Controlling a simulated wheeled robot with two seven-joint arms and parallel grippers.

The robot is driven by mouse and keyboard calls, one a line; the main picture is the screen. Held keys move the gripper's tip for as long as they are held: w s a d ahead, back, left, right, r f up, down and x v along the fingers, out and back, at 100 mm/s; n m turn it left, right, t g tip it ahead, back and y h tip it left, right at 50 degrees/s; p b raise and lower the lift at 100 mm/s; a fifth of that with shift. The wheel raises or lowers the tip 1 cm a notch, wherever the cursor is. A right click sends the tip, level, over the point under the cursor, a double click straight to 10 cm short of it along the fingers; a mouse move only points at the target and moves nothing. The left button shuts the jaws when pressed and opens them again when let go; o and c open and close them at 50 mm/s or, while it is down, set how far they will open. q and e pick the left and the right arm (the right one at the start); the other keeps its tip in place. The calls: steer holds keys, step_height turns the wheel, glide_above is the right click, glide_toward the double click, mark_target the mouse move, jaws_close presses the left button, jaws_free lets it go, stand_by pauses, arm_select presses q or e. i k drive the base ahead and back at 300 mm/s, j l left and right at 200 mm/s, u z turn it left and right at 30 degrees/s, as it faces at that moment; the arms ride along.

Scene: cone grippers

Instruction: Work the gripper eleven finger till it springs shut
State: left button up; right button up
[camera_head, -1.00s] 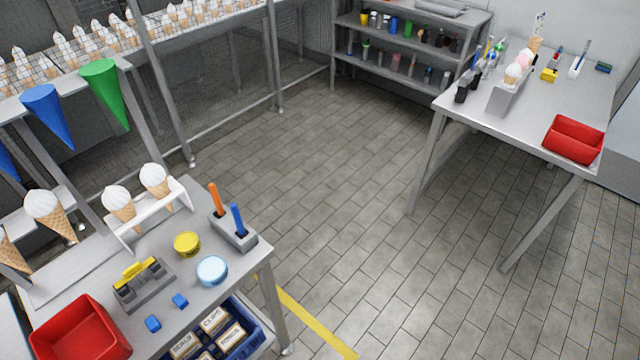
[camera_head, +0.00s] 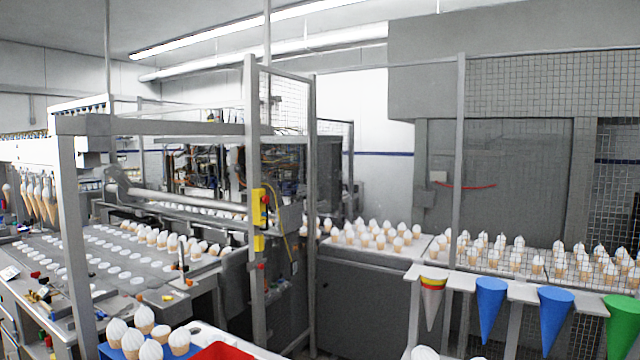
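Neither of my grippers is in view. At the far left, a row of cones (camera_head: 38,200) hangs below a white machine head (camera_head: 40,150), close together. The fingers holding them are too small to make out, and I cannot tell which one is gripper eleven or whether any finger is open or shut. A machine bed (camera_head: 110,262) with rows of round white-looking pockets runs to the right of the hanging cones. Several filled cones (camera_head: 175,240) stand at its far end.
A grey frame post (camera_head: 255,200) with a yellow switch box (camera_head: 262,206) stands mid-view. A conveyor of filled cones (camera_head: 375,236) runs right behind mesh guarding. Coloured paper-cone shapes, including a blue cone (camera_head: 491,305), hang on a rail at right. A red bin (camera_head: 232,351) shows at the bottom edge.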

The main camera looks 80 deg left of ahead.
mark_target(52, 202)
steer(key=u, duration=3.95)
steer(key=z, duration=0.3)
steer(key=i+j+z, duration=0.7)
steer(key=i+j, duration=0.15)
steer(key=j, duration=0.1)
